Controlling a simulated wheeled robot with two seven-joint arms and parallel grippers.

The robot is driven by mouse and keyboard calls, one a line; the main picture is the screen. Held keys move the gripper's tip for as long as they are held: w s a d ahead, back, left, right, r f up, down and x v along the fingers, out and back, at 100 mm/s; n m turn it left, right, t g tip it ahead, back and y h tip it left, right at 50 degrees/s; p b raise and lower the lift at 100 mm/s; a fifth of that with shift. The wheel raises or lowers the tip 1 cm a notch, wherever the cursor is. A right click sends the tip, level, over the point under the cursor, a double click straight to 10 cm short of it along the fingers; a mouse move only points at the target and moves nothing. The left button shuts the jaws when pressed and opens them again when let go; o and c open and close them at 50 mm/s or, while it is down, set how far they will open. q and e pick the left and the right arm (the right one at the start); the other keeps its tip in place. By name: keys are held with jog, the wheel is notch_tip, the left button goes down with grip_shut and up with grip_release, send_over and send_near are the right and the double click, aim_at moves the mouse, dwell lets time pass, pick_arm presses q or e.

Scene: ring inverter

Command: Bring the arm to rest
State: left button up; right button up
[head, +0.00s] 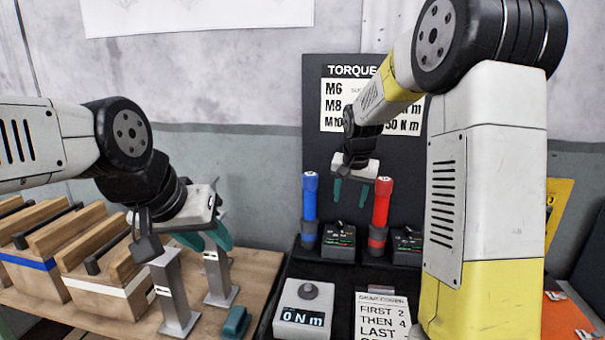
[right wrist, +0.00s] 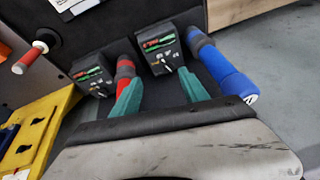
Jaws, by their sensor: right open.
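My right gripper (head: 350,194) is open and empty in the head view. Its teal fingers point down in front of the dark torque board (head: 317,140), between a blue-handled tool (head: 310,205) and a red-handled tool (head: 381,208). In the right wrist view the same gripper (right wrist: 160,95) shows its two fingers apart, with the red tool (right wrist: 124,75) beside one finger and the blue tool (right wrist: 222,68) beyond the other. My left gripper (head: 204,240) is above the wooden bench (head: 262,262) near metal stands, its teal fingers apart with nothing seen between them.
Two metal stands (head: 174,290) and a small teal block (head: 235,322) are on the bench below my left gripper. Wooden racks (head: 108,285) fill the left. A display box (head: 305,312) reading 0 N m and a printed card (head: 382,312) lie at the front. Dark boxes (head: 338,243) stand beside the tools.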

jog(key=s+r+n+t+y, duration=0.1)
jog(key=s+r+n, duration=0.1)
jog(key=s, duration=1.3)
jog(key=s+r+n+y, duration=0.1)
jog(key=s+r, duration=0.4)
jog(key=s, duration=0.9)
jog(key=shift+s+a+r+n+t, duration=0.25)
jog(key=shift+s+n+t, duration=0.15)
jog(key=shift+n, duration=0.3)
jog(key=shift+s+f, duration=0.15)
jog(key=shift+c, duration=0.4)
